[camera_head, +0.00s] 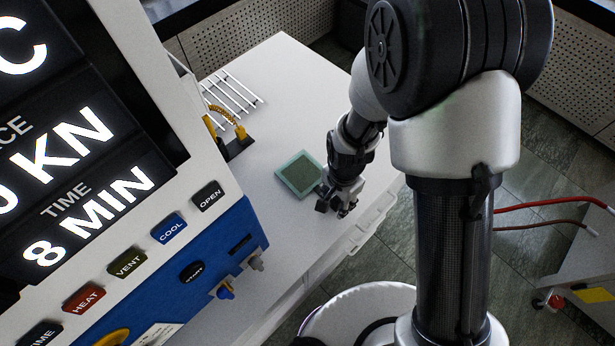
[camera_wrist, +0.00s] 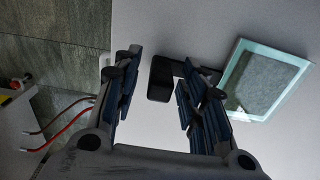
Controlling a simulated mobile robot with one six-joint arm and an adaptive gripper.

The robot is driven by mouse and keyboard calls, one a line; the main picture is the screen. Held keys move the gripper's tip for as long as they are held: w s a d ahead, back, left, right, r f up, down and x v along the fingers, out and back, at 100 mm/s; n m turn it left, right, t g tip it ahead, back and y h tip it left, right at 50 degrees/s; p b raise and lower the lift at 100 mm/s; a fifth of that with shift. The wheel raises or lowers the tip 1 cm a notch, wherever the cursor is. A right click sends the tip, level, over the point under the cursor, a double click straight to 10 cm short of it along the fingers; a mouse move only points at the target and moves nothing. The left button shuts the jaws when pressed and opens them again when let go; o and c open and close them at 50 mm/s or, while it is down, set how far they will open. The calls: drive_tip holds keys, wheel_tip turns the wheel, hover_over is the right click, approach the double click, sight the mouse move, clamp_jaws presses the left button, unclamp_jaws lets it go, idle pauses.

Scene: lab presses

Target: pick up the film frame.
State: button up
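The film frame (camera_head: 300,174) is a flat square with a pale green border and a darker grey-green middle. It lies on the white tabletop. It also shows in the wrist view (camera_wrist: 264,80), at the right, outside my right finger. My gripper (camera_head: 335,204) is low over the table beside the frame's right corner. In the wrist view my gripper (camera_wrist: 158,84) is open, with a finger on each side of a small dark block (camera_wrist: 160,78). The block seems to join the frame by a dark piece partly hidden behind the right finger. I cannot see finger contact.
The white table (camera_head: 265,110) has a rack of pale rods (camera_head: 232,93) and a dark stand with yellow parts (camera_head: 240,140) at the back left. The press (camera_head: 150,230) with its buttons fills the left. The table's right edge is close to my gripper.

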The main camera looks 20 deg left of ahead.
clamp_jaws()
idle(0.9)
